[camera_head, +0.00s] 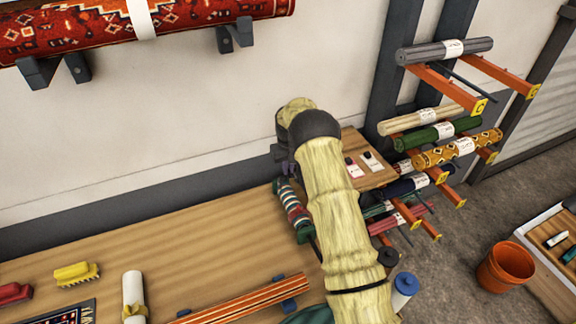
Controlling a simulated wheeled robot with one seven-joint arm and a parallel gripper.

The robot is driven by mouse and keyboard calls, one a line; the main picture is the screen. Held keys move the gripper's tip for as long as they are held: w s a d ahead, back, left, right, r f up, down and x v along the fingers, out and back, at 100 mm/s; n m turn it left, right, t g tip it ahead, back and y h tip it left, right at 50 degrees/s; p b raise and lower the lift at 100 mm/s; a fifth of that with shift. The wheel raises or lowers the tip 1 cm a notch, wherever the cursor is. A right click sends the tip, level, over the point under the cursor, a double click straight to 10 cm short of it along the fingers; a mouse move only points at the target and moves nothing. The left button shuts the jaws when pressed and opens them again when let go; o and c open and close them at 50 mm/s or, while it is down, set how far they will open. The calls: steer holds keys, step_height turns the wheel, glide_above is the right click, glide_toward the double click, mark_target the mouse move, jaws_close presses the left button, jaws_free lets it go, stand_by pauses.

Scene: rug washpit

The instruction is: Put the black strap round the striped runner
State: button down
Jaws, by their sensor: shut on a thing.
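The striped runner (245,302), orange with pale and dark stripes, lies rolled on blue rests on the wooden table, at the bottom of the picture. My arm reaches up past its right end. My gripper (285,166) is at the far end of the arm, above the table's back right part, well away from the runner. No strap shows clearly elsewhere.
A red, white and green roll (292,212) sits just below my gripper. A white roll (133,294) and a yellow brush (76,273) lie on the table's left. A rack of rolls (445,90) with orange arms stands right; an orange bucket (506,266) is on the floor.

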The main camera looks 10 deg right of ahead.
steer(key=shift+f+b, duration=2.55)
steer(key=shift+f, duration=1.65)
steer(key=shift+a, duration=0.1)
steer(key=shift+w, duration=0.1)
